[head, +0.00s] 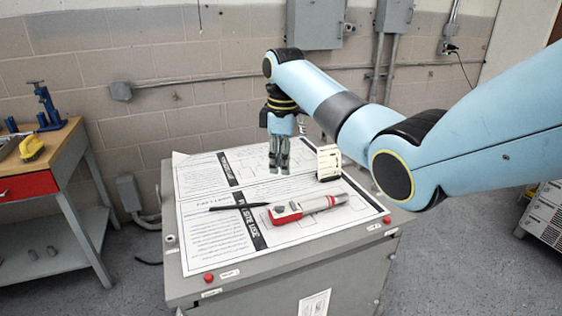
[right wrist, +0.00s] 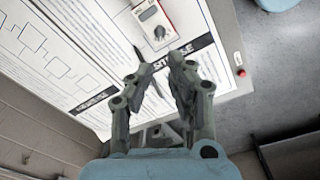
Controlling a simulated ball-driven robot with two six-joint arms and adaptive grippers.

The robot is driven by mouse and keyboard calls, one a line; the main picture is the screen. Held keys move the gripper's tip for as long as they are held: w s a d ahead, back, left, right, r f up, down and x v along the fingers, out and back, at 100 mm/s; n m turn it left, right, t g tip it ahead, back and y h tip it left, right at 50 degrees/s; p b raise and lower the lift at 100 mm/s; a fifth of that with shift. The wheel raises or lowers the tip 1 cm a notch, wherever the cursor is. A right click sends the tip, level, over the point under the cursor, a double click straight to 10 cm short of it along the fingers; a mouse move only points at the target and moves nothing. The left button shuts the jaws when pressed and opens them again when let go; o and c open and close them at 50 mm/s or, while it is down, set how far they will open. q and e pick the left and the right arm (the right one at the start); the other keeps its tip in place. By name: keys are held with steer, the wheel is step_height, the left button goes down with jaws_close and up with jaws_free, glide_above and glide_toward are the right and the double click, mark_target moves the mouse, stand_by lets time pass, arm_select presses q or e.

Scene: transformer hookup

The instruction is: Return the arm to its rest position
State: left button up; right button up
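My right arm reaches in from the right in the head view, high over the grey cabinet (head: 280,275). Its gripper (head: 279,168) points down above the printed sheets (head: 215,235), left of a small cream block (head: 328,162). In the right wrist view the gripper (right wrist: 164,60) shows two fingers with a gap between the tips and nothing held. A red and grey handheld tool (head: 305,208) lies on the sheets in front of the gripper, apart from it. My left arm and gripper are not in view.
A wooden workbench (head: 62,155) with a red drawer, a blue tool (head: 45,105) and a yellow item (head: 31,148) stands at the left. Grey boxes and conduit are on the block wall behind. Red knobs (head: 209,277) sit on the cabinet's edge.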

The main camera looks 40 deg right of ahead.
stand_by(0.4)
steer(key=s+a+f+m+t, duration=0.1)
steer(key=s+a+f+m, duration=0.1)
steer(key=s+f, duration=0.35)
steer(key=s+a+f+m, duration=0.1)
steer(key=s+a+f, duration=0.15)
steer(key=s, duration=0.65)
steer(key=s+a+r+m+t, duration=0.1)
steer(key=s+a+r+m, duration=0.15)
steer(key=s, duration=0.75)
steer(key=s+a+r+m+t, duration=0.1)
steer(key=s+a+r+m, duration=0.15)
steer(key=s, duration=0.75)
steer(key=s+d+f+g+h+b, duration=0.2)
steer(key=f+b, duration=0.7)
steer(key=f, duration=2.9)
steer(key=s+d+f+y+b, duration=0.1)
steer(key=s+f+b, duration=0.5)
steer(key=s+f, duration=1.2)
steer(key=shift+s+d+f+m+g, duration=0.3)
steer(key=shift+d+f+m, duration=0.15)
steer(key=shift+f, duration=0.45)
